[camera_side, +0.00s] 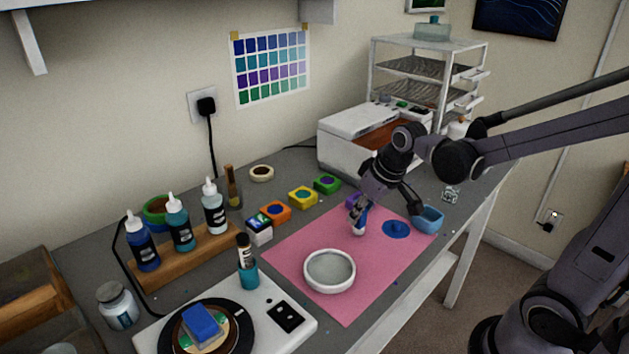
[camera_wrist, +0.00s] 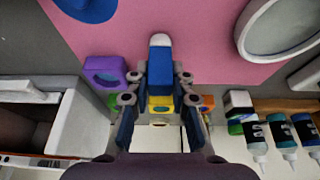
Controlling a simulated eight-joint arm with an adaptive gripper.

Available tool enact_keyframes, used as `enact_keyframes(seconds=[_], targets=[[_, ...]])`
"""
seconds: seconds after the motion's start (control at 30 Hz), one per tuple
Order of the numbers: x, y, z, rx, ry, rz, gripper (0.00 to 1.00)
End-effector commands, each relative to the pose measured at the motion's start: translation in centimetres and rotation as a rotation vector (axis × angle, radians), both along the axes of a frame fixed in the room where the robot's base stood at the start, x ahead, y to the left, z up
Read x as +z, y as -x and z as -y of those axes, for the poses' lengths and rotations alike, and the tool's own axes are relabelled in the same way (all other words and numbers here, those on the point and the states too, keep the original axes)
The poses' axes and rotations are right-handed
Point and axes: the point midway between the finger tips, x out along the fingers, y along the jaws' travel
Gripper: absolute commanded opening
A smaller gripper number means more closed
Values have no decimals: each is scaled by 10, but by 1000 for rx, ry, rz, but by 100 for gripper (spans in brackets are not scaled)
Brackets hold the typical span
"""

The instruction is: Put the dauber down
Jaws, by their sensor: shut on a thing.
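My gripper (camera_side: 361,208) is shut on the dauber, which has a blue body and a white rounded end. In the side view the dauber (camera_side: 359,229) hangs roughly upright, white end down, over the back part of the pink mat (camera_side: 305,240). I cannot tell whether its end touches the mat. In the wrist view the dauber (camera_wrist: 159,62) sits between the fingers of my gripper (camera_wrist: 159,80), its white end over the mat (camera_wrist: 185,20). The fingers hide part of its body.
A blue round patch (camera_side: 396,229) and a light blue cup (camera_side: 428,218) are right of the dauber. A white round dish (camera_side: 329,270) stands nearer the front. A purple block (camera_side: 351,201) is close behind my gripper, with several coloured blocks to its left. Bare mat lies between.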

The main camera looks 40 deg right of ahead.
Motion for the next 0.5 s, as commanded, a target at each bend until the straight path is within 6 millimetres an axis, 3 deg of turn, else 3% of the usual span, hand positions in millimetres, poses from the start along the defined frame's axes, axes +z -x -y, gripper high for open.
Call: enact_keyframes(seconds=[0.43,0.47,0.5], targets=[[-5,0,0,0,0,0,0],[-5,0,0,0,0,0,27],[-5,0,0,0,0,0,39]])
